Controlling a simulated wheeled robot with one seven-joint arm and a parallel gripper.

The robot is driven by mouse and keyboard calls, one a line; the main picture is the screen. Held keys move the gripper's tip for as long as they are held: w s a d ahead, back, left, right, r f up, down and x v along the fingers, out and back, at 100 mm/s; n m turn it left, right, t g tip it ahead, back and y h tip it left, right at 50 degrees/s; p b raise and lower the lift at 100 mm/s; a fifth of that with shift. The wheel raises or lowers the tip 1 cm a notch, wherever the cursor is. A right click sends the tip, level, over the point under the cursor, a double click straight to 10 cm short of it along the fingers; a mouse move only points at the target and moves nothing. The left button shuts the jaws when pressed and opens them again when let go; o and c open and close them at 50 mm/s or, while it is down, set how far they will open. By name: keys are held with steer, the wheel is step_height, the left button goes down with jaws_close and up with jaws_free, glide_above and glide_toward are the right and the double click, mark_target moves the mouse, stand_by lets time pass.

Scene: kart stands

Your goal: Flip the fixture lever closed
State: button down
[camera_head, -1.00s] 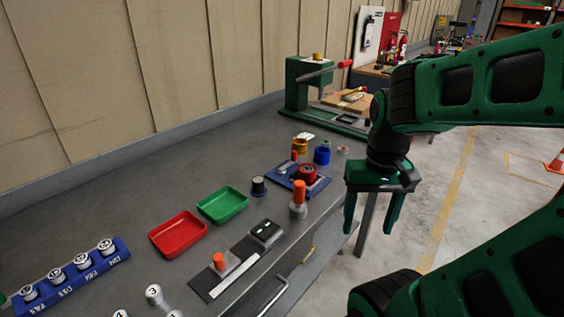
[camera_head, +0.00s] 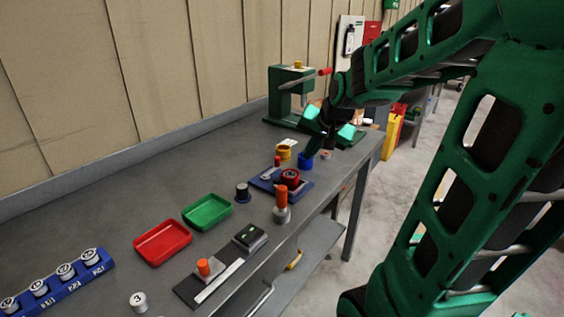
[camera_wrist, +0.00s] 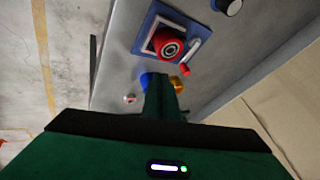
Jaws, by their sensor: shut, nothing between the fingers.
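The fixture is a blue plate (camera_head: 262,183) on the bench, with a round red part (camera_head: 290,177) on it. A lever with a red knob (camera_head: 277,160) stands up at its far side. In the wrist view the fixture's blue plate (camera_wrist: 146,38) is near the top, and a silver lever (camera_wrist: 200,45) runs beside the red part to its red knob (camera_wrist: 185,70). My gripper (camera_head: 322,143) is beyond and to the right of the fixture, above the bench. In the wrist view its green fingers (camera_wrist: 162,96) are together and empty, apart from the lever.
A blue cup (camera_head: 306,161) and a yellow cup (camera_head: 284,151) stand near my gripper. An orange-topped post (camera_head: 281,205) stands in front of the fixture. A green press (camera_head: 281,98) is behind. Red (camera_head: 162,252) and green (camera_head: 207,221) trays lie left.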

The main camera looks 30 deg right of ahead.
steer(key=shift+w+d+r+t, duration=0.15)
steer(key=shift+w+r, duration=0.05)
steer(key=shift+w, duration=0.2)
steer(key=shift+w+d+r+t, duration=0.1)
steer(key=shift+w+r+t, duration=0.05)
steer(key=shift+w, duration=0.2)
steer(key=shift+f, duration=0.1)
steer(key=x, duration=1)
steer(key=w, duration=0.1)
steer(key=w+a, duration=0.1)
steer(key=shift+w+a, duration=0.3)
steer(key=shift+w, duration=0.1)
steer(key=shift+w+a, duration=0.2)
steer(key=shift+w, duration=0.15)
